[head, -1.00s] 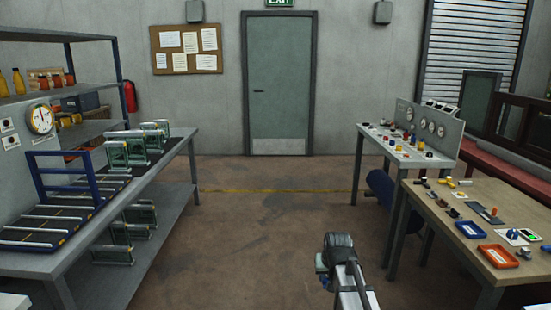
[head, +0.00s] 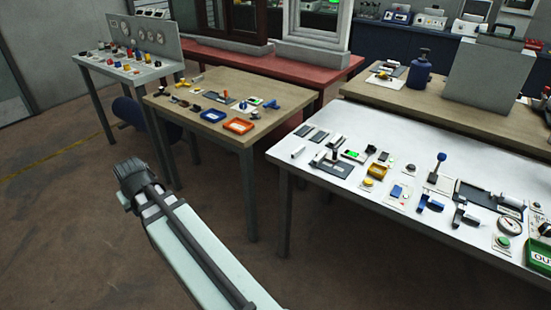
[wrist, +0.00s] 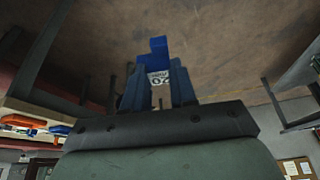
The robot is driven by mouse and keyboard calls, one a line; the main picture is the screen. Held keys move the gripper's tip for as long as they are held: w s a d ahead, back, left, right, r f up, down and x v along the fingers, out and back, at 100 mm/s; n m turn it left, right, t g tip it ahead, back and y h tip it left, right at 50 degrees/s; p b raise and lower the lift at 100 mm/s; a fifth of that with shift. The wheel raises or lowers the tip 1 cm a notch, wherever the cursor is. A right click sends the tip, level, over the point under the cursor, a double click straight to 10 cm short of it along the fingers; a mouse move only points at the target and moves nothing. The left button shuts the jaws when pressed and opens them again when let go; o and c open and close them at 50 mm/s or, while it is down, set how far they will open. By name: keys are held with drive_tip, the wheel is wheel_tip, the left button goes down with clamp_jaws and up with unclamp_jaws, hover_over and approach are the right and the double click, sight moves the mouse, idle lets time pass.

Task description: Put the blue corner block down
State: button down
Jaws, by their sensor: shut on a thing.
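The blue corner block (wrist: 158,50) shows in the wrist view at the tips of my gripper (wrist: 157,82). My gripper is shut on it, with one finger on each side. A pale label with dark marks (wrist: 159,78) shows between the fingers. Brown floor lies behind the block in that view, and the block touches no table there. In the head view my arm (head: 190,240) reaches up from the bottom over open floor, left of the white table. The block cannot be made out in the head view.
A white table (head: 275,157) with many small parts stands at right. A wooden table (head: 245,138) with a blue tray (head: 213,115) and an orange tray (head: 238,126) stands in the middle. A grey table (head: 88,62) with gauges is at upper left. The floor at left is clear.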

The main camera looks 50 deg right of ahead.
drive_tip(key=s+d+r+m+h, duration=0.1)
drive_tip(key=s+d+m, duration=0.15)
drive_tip(key=d, duration=0.75)
drive_tip(key=s+d+m, duration=0.1)
drive_tip(key=s+d, duration=0.2)
drive_tip(key=d, duration=0.6)
wheel_tip(320, 180, up, 7)
drive_tip(key=m+g+h, duration=0.3)
drive_tip(key=m+g, duration=0.1)
drive_tip(key=m, duration=0.9)
hover_over(377, 170)
drive_tip(key=a, duration=0.1)
drive_tip(key=shift+w+a+f, duration=0.1)
drive_tip(key=shift+f, duration=2.3)
drive_tip(key=shift+w+f, duration=0.1)
drive_tip(key=shift+f, duration=2.25)
drive_tip(key=shift+f, duration=0.6)
drive_tip(key=c, duration=0.9)
unclamp_jaws()
